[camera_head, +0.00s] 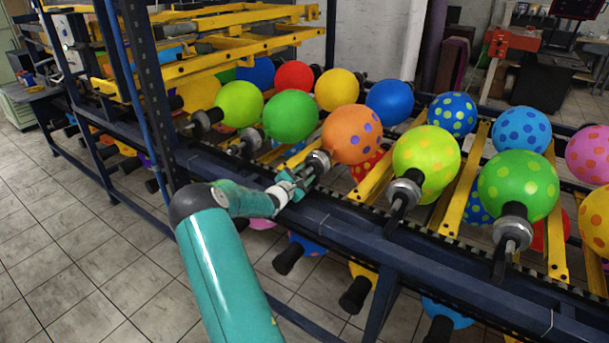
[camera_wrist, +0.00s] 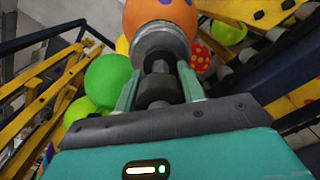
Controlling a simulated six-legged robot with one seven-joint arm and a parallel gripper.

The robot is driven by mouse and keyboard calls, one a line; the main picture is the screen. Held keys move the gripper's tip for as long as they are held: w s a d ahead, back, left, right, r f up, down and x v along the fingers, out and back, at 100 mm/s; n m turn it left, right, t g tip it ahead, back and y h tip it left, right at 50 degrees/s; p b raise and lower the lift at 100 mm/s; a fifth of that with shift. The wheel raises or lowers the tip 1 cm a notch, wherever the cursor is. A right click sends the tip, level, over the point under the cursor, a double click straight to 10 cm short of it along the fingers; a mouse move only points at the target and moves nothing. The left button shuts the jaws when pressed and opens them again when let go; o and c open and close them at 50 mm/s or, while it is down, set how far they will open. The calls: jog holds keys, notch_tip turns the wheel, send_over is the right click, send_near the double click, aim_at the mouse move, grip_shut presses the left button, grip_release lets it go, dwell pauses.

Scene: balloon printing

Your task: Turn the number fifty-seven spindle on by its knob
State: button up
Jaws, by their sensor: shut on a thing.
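An orange balloon with purple dots (camera_head: 352,134) sits on a spindle (camera_head: 318,161) with a grey metal collar, on the near row of the machine. My gripper (camera_head: 297,183) reaches this spindle from the front left. In the wrist view my gripper (camera_wrist: 157,92) has its two green fingers on either side of the dark knob (camera_wrist: 159,90) and is shut on it. The balloon's base (camera_wrist: 162,18) and the metal collar (camera_wrist: 160,42) show just beyond the fingertips. No spindle number is readable in either view.
Neighbouring spindles carry a green balloon (camera_head: 291,116) to the left and a yellow-green dotted balloon (camera_head: 426,158) to the right. A dark blue rail (camera_head: 350,223) runs below the spindles. A blue upright post (camera_head: 150,90) stands left of my arm. Tiled floor (camera_head: 60,240) is open at left.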

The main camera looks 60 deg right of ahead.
jog(key=shift+m, duration=0.6)
jog(key=o, duration=1)
jog(key=shift+a, duration=0.1)
jog(key=a, duration=0.4)
jog(key=w+a, duration=0.1)
jog(key=a, duration=0.4)
jog(key=w+a, duration=0.1)
jog(key=a, duration=0.3)
jog(key=shift+a, duration=0.3)
jog(key=shift+w, duration=0.1)
